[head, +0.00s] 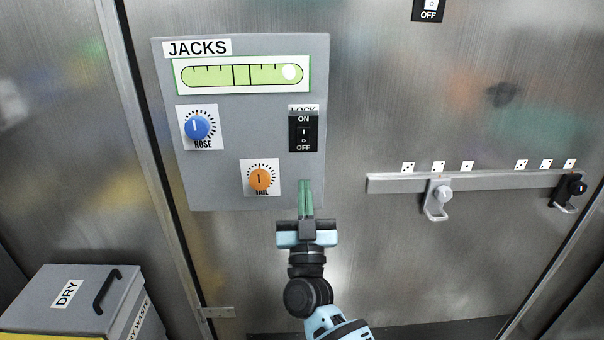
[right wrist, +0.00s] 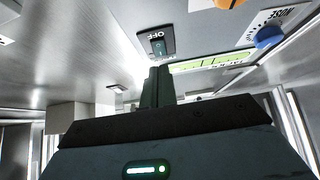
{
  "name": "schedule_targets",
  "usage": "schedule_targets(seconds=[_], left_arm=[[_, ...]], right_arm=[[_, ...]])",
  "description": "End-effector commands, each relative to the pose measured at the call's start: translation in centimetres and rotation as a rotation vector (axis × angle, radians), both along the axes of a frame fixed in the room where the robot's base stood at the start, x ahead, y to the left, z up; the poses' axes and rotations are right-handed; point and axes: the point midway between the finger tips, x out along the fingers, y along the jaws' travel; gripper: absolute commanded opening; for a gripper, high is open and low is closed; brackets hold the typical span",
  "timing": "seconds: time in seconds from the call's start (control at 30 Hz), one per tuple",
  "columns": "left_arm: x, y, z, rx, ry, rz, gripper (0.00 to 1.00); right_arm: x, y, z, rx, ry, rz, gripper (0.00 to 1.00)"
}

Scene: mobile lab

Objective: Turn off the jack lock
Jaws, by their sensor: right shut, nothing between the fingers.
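The jack lock switch (head: 304,133) is a black rocker on the grey JACKS panel (head: 225,165), marked LOCK above, with ON at the top and OFF at the bottom. Which side of the rocker is pressed in is too small to tell. My right gripper (head: 305,183) is shut and empty, its green fingertips pointing up just below the switch in the head view. In the right wrist view the shut fingers (right wrist: 157,75) stand close to the switch (right wrist: 156,44); whether they touch the panel I cannot tell. My left gripper is not in view.
A blue NOSE knob (head: 198,127), an orange knob (head: 260,179) and a green level gauge (head: 242,75) share the panel. A rail (head: 390,183) with hooks is at the right. A grey DRY box (head: 75,299) stands lower left.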

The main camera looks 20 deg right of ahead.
Motion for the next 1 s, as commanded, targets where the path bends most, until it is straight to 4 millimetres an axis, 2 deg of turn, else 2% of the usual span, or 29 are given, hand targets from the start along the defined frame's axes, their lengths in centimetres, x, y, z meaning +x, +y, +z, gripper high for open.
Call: schedule_targets(seconds=[0.03,0.1,0.27,0.87,1.0], left_arm=[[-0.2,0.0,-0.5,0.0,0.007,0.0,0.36],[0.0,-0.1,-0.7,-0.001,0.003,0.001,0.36],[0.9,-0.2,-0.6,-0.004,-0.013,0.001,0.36],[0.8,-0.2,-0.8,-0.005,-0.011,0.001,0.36],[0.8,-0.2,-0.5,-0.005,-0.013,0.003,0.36]], right_arm=[[-0.5,0.2,-1.3,-0.001,0.005,0.001,0.0],[-1.2,0.4,-2.2,0.001,0.005,0.002,0.0],[-2.2,0.7,-3.5,0.001,0.002,0.001,0.0],[-2.7,0.8,-3.9,0.001,-0.002,0.001,0.0],[-3.2,0.9,-5.0,-0.009,0.029,0.021,0.0]])
